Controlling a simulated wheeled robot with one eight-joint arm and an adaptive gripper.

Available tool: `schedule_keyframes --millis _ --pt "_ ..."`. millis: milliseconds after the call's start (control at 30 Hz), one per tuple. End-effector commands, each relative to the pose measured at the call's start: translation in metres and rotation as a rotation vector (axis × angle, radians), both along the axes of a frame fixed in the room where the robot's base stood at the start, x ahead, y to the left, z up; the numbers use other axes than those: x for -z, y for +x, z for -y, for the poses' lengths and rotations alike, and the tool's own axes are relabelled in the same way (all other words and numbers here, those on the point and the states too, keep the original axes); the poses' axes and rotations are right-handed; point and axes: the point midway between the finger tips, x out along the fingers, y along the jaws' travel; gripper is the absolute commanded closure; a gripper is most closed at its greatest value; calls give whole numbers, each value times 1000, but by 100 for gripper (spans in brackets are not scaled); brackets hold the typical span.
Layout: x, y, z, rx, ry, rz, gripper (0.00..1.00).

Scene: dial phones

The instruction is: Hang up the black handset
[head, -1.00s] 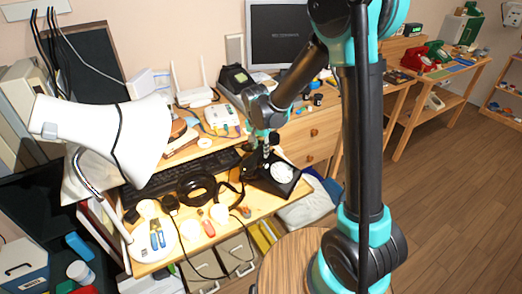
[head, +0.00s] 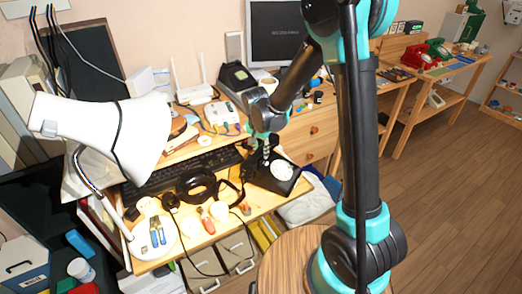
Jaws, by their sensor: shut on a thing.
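The black dial phone (head: 284,171) with a round white dial sits at the right end of the wooden desk. My gripper (head: 252,157) is low over the desk, at the phone's left side, and is small and dark in the head view. It is shut on the black handset (head: 246,168), which shows only as a dark shape against the dark phone body. I cannot tell whether the handset touches the phone's cradle.
A black keyboard (head: 165,183), black headphones (head: 197,184) and several small tools crowd the desk left of the phone. A white lamp (head: 125,135) leans over the desk's left part. A monitor (head: 287,32) stands behind. Red phones (head: 418,58) stand far right.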

Motion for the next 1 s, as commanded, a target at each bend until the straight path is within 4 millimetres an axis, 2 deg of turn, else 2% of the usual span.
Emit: schedule_keyframes --millis 267,300,500,833,1000 --pt "2 0 0 0 0 0 100" --pt "2 0 0 0 0 0 71" --pt "2 0 0 0 0 0 50" --pt "-1 0 0 0 0 0 50" --pt "-18 -3 -1 0 0 0 50"
